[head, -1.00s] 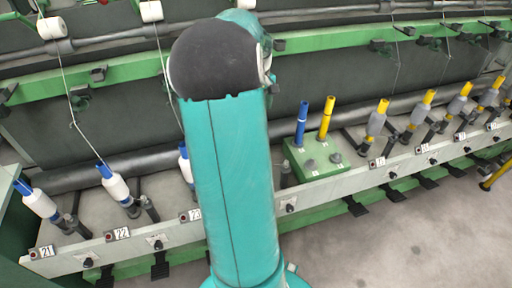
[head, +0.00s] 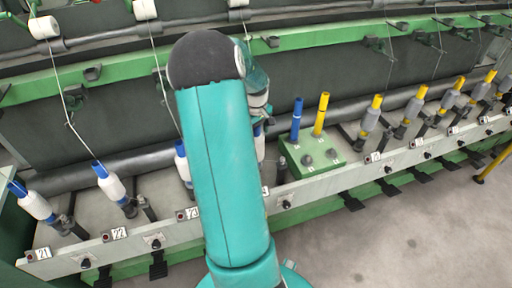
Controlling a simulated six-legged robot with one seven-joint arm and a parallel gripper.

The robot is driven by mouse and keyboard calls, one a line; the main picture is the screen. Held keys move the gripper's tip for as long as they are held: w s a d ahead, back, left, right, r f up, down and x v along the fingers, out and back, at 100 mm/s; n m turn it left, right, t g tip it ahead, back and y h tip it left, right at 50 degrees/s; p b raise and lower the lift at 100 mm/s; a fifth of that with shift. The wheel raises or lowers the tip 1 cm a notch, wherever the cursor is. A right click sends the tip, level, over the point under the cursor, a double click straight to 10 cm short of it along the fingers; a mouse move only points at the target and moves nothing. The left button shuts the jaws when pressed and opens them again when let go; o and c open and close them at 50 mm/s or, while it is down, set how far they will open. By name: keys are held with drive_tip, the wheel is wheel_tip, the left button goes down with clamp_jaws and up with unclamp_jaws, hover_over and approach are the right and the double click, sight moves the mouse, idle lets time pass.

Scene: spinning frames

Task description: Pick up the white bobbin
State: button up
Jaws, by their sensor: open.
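White bobbins with blue tops stand tilted on the rail: one at position 21 (head: 35,206), one at 22 (head: 112,187), and one at 23 (head: 182,163) partly hidden by my teal arm. Another white bobbin (head: 260,147) shows as a strip just right of my arm. My gripper (head: 262,119) is partly in view at the arm's far end, over the blue top of this last bobbin. It is open. My arm hides much of it, so I cannot tell whether the fingers are around the bobbin's top.
A green box (head: 310,158) with a blue tube (head: 297,119) and a yellow tube (head: 320,115) stands just right of my gripper. Several grey bobbins with yellow tops (head: 370,119) continue rightward. A green beam (head: 330,38) runs above. The floor (head: 400,240) is clear.

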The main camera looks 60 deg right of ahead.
drive_tip(key=shift+f, duration=0.75)
drive_tip(key=shift+c, duration=0.2)
drive_tip(key=c, duration=1.4)
drive_tip(key=shift+r, duration=0.1)
drive_tip(key=shift+c, duration=0.6)
drive_tip(key=shift+r, duration=0.15)
